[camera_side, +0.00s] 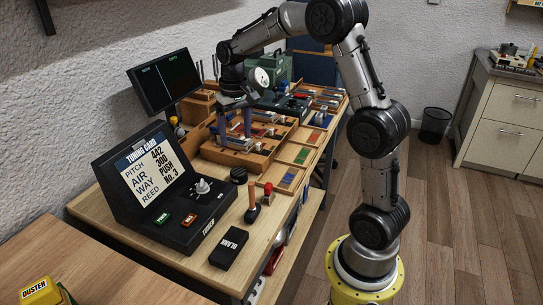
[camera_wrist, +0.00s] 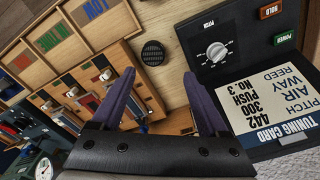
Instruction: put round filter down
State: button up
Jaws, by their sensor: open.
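A small black round piece with a ribbed top, which looks like the round filter (camera_side: 238,175), lies flat on the wooden bench just behind the tuning console. It also shows in the wrist view (camera_wrist: 153,53), ahead of the fingertips and apart from them. My gripper (camera_side: 235,138) is above the wooden tray of parts, beyond the round piece. In the wrist view my gripper (camera_wrist: 159,74) has its two purple fingers spread wide. Nothing shows between them.
The console (camera_side: 175,190) with its tuning card and knob stands on the left. A black block (camera_side: 229,248), a wooden-handled tool (camera_side: 252,207) and a red-topped piece (camera_side: 267,193) stand near the bench's front edge. The wooden tray (camera_side: 235,158) holds several parts. Bare bench surrounds the round piece.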

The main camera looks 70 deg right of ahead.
jog(key=s+a+r+n+t, duration=0.1)
jog(key=s+a+r+n, duration=0.1)
jog(key=s+a+r, duration=0.2)
jog(key=s+a+r+n+t, duration=0.2)
jog(key=s+a+r, duration=0.2)
jog(key=s+a, duration=0.5)
jog(key=s, duration=0.3)
jog(key=shift+s+r+t, duration=0.2)
jog(key=shift+s+t, duration=0.1)
jog(key=shift+s, duration=0.05)
jog(key=s+a, duration=0.1)
jog(key=s, duration=0.1)
jog(key=s+f+n+t, duration=0.1)
jog(key=s, duration=0.1)
jog(key=s+a+f+n, duration=0.1)
jog(key=s, duration=0.2)
jog(key=shift+a+f, duration=0.1)
jog(key=shift+a, duration=0.2)
jog(key=shift+c, duration=0.3)
jog(key=shift+w, duration=0.1)
